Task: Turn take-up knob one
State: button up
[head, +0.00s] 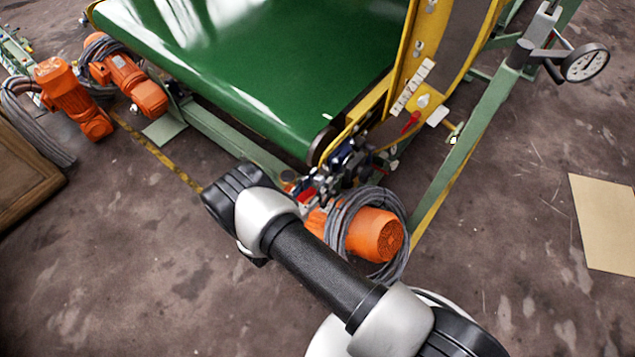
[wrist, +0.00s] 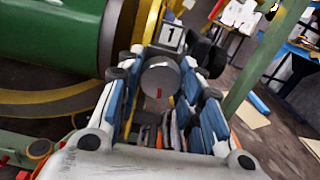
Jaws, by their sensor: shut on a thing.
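Take-up knob one (wrist: 161,80) is a grey round knob with a small red mark on its lower face, seen in the wrist view. A white plate with the number 1 (wrist: 171,36) stands just behind and above it. My gripper (wrist: 164,72) has its blue-and-grey fingers on either side of the knob and is shut on it. In the head view my gripper (head: 345,163) is at the near right corner of the green conveyor belt (head: 260,60). The knob cannot be made out there behind the fingers.
An orange motor (head: 375,234) with coiled grey cable sits close below my gripper. More orange motors (head: 75,100) lie at left. Open floor surrounds a tan sheet (head: 605,222).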

jog(key=n, duration=1.3)
jog(key=shift+n, duration=0.4)
dwell(0.3)
jog(key=o, duration=1.1)
jog(key=v, duration=1.2)
